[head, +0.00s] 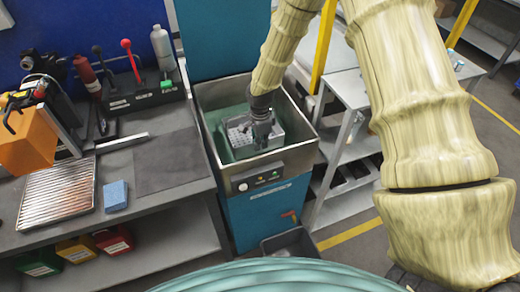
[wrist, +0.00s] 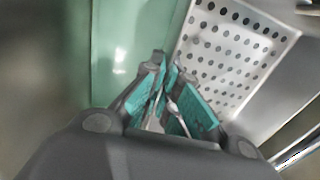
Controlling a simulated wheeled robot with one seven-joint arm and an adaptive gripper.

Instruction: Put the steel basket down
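The steel basket (head: 240,137) is a pale metal box with round holes. It is inside the open tank of the blue washing cabinet (head: 228,184), above or in the green liquid (head: 214,117); I cannot tell which. My gripper (head: 262,141) reaches down into the tank at the basket's right part. In the wrist view the basket's perforated side (wrist: 232,50) fills the upper right. My gripper's teal-padded fingers (wrist: 166,68) are close together on a thin metal part at the basket's edge. The basket's lower parts are hidden.
A metal shelf table (head: 350,90) stands right. The tank's rim (head: 300,150) surrounds my gripper closely. A dark bin (head: 290,244) sits below.

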